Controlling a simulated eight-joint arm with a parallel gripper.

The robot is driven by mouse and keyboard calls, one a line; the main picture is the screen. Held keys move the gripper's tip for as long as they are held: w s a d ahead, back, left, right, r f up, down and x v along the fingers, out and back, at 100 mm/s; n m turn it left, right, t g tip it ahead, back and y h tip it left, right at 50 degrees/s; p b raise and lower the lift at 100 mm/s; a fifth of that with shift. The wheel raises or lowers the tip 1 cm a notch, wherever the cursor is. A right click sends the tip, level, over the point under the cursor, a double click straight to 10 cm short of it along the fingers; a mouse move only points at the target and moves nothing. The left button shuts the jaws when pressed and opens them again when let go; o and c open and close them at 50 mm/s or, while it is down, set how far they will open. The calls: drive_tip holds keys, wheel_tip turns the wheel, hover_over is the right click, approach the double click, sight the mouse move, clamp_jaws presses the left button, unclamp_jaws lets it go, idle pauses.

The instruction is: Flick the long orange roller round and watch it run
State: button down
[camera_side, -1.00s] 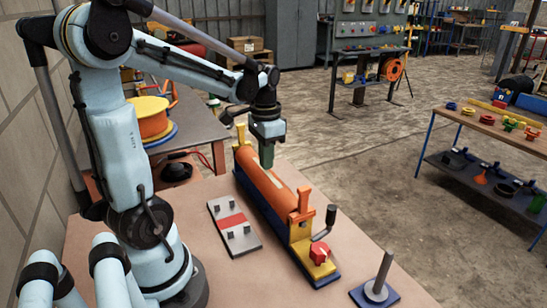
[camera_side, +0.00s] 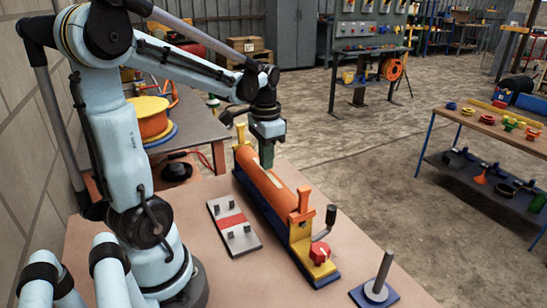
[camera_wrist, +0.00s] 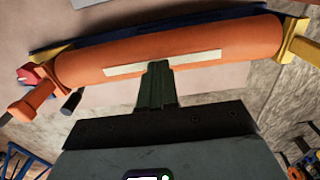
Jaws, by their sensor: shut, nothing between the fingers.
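The long orange roller (camera_side: 272,190) lies in a yellow and blue frame (camera_side: 300,252) on the pinkish bench, running from back left to front right. In the wrist view the roller (camera_wrist: 240,38) spans the upper picture and has a pale strip (camera_wrist: 125,67) along its near side. My gripper (camera_side: 266,162) is shut and empty, pointing down at the far part of the roller. In the wrist view my gripper's dark green fingertips (camera_wrist: 158,66) overlap the lower edge of the pale strip. They look very close to the roller; I cannot tell whether they touch it.
The frame's near end carries a red knob (camera_side: 319,252) and a dark crank handle (camera_side: 330,218). A grey plate with a red band (camera_side: 231,221) lies left of the frame. A post on a blue base (camera_side: 360,296) stands at the front right. Bare bench lies between them.

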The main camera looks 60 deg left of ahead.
drive_tip(key=shift+f, duration=0.2)
drive_tip(key=shift+f, duration=0.35)
drive_tip(key=shift+r, duration=0.55)
drive_tip(key=s+f, duration=0.1)
drive_tip(key=s, duration=0.5)
drive_tip(key=shift+f, duration=0.25)
idle(0.5)
drive_tip(key=shift+s, duration=0.1)
